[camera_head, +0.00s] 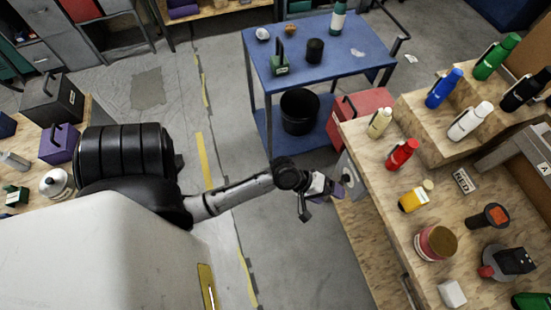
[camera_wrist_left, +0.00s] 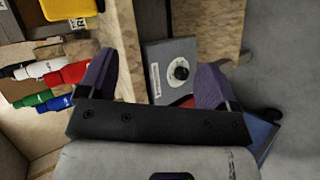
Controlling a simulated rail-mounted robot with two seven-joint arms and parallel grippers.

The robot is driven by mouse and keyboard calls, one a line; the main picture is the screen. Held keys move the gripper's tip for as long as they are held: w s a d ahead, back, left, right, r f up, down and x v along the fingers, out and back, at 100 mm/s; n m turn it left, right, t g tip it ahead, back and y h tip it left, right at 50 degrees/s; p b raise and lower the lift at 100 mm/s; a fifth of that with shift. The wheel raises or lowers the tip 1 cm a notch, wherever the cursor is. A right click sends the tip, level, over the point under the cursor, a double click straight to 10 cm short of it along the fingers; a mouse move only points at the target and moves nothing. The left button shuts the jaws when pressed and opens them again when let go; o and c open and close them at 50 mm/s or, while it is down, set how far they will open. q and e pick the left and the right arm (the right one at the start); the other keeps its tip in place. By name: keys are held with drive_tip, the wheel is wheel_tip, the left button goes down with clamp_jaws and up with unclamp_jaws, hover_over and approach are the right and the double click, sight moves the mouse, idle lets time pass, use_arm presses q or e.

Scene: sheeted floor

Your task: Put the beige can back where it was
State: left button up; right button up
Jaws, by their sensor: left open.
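My left gripper (camera_head: 324,196) is open and empty, just left of the wooden bench's left edge. In the left wrist view its two purple-grey fingers (camera_wrist_left: 155,76) stand wide apart, with a grey panel bearing a black knob (camera_wrist_left: 165,60) beyond them. A cream bottle-like container (camera_head: 380,122) stands upright at the bench's far left corner, apart from the gripper. It is the nearest in colour to a beige can; I cannot tell whether it is that can. A reddish can with a brown-gold top (camera_head: 436,243) stands nearer on the bench. My right gripper is out of view.
The wooden bench (camera_head: 395,165) holds red, yellow and other bottles, with a raised step behind. A blue cart (camera_head: 340,65) stands at the back, with a black bucket (camera_head: 299,112) on its lower shelf. A red box (camera_head: 362,108) is beside it. Floor left of the bench is clear.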

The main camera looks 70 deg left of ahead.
use_arm(q)
drive_tip(key=s+d+r+m+g+y, duration=0.1)
drive_tip(key=s+m+g+y, duration=0.4)
drive_tip(key=s+m, duration=0.9)
drive_tip(key=s, duration=0.3)
drive_tip(key=shift+r+g+y, duration=0.3)
drive_tip(key=shift+g+y, duration=0.1)
